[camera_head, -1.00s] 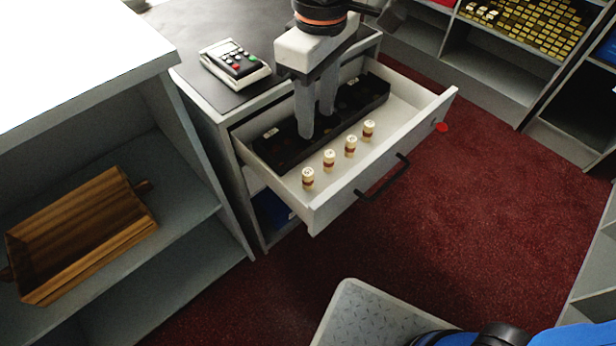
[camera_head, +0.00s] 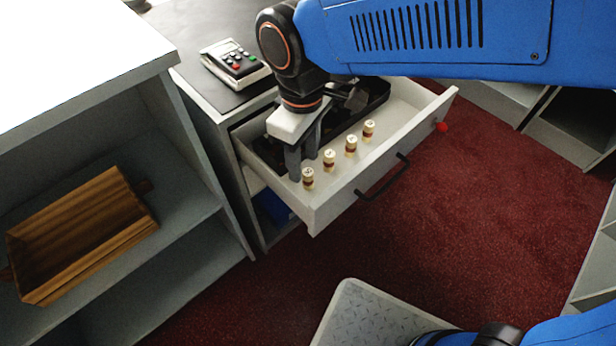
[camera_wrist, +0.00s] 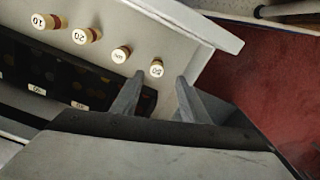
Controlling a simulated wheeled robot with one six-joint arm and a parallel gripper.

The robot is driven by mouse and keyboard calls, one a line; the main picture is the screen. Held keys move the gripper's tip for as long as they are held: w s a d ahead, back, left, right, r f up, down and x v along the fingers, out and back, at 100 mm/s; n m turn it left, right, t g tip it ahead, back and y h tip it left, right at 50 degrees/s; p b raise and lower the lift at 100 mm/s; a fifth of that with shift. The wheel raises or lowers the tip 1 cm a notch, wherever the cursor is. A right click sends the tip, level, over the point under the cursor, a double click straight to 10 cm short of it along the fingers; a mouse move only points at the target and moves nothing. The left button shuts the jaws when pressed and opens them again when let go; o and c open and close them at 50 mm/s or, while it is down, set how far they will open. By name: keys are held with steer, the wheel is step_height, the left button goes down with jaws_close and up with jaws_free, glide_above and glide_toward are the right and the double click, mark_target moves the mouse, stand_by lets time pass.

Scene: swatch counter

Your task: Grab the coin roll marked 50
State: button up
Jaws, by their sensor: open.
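Several short, pale coin rolls with a dark red-brown band stand upright in a row in the open drawer (camera_head: 385,158). The roll at the row's left end (camera_head: 308,179) has a label that seems to read 50 in the wrist view (camera_wrist: 156,69), though it is small and turned. The other rolls (camera_head: 329,160) (camera_head: 351,146) (camera_head: 369,130) stand apart from it; one wrist-view label looks like 10 (camera_wrist: 46,21). My gripper (camera_head: 303,168) is open and empty, pointing down beside the left-end roll. In the wrist view, this roll lies just beyond the gap between my fingertips (camera_wrist: 158,88).
A black coin tray (camera_head: 374,100) lies behind the rolls in the drawer. The drawer front has a dark handle (camera_head: 384,178). A card terminal (camera_head: 236,62) is on the counter. A wooden tray (camera_head: 80,235) sits on the left shelf. Red carpet in front is clear.

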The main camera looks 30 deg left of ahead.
mark_target(308, 171)
steer(key=shift+w+d+f, duration=0.15)
steer(key=shift+w+f, duration=0.05)
steer(key=shift+f, duration=1.2)
steer(key=shift+w+d+f, duration=0.1)
steer(key=shift+w+f, duration=0.05)
steer(key=shift+f, duration=1.25)
jaws_close()
